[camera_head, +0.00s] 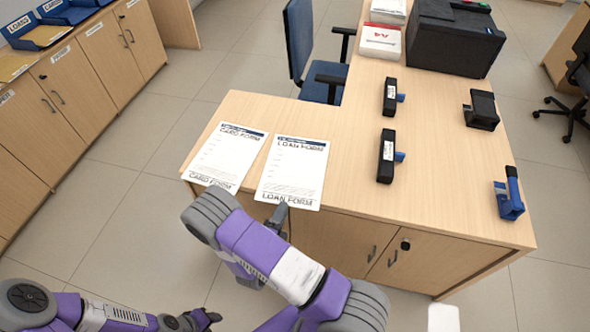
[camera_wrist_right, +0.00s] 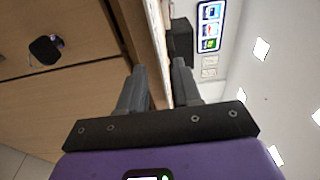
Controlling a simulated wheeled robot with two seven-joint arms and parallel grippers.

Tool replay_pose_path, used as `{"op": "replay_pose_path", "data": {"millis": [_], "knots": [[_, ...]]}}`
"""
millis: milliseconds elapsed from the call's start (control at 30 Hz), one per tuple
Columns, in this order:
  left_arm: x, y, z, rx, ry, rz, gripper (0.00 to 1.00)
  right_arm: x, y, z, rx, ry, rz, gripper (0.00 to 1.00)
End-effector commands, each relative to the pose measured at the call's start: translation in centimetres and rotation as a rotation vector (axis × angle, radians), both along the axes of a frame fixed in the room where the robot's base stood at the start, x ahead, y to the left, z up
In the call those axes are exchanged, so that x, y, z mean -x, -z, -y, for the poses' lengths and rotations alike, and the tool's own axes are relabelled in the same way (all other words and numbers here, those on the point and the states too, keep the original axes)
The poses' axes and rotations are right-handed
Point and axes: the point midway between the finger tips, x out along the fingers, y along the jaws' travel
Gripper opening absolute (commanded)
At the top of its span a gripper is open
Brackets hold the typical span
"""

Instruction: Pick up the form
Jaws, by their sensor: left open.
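Two white forms lie flat, side by side, on the wooden counter (camera_head: 350,190): the card form (camera_head: 222,158) at left and the loan form (camera_head: 292,170) right of it. Their near edges reach slightly past the counter's front edge. My right gripper (camera_head: 279,210) is at the loan form's near edge. In the right wrist view its two fingers (camera_wrist_right: 160,75) stand apart, with the counter edge ahead between them. I cannot tell whether either finger touches the paper. My left gripper (camera_head: 212,318) is open and low at the bottom, away from the counter.
Paper packs (camera_head: 381,41) and a black printer (camera_head: 453,37) are at the back. A blue chair (camera_head: 300,40) stands behind. Cabinets line the left.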

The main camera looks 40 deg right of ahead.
Motion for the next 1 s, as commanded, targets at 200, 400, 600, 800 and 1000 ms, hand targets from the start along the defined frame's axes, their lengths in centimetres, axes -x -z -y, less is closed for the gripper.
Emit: {"op": "replay_pose_path", "data": {"millis": [200,400,600,800,1000], "knots": [[0.0,0.7,0.0,0.0,0.0,0.0,0.43,-1.6,0.0,2.3,0.0,0.004,0.002,0.33],[0.0,0.6,0.0,0.0,0.0,0.0,0.43,-1.8,-0.1,2.5,-0.001,0.002,0.001,0.33],[0.0,0.6,0.0,0.0,0.0,0.0,0.43,-1.8,-0.1,2.5,-0.001,0.003,0.0,0.13],[0.0,0.6,0.0,0.0,0.0,0.0,0.43,-1.8,-0.1,2.5,-0.001,0.003,0.0,0.0],[0.0,0.6,0.0,0.0,0.0,0.0,0.43,-1.8,-0.1,2.5,-0.001,0.003,0.001,0.0]]}}
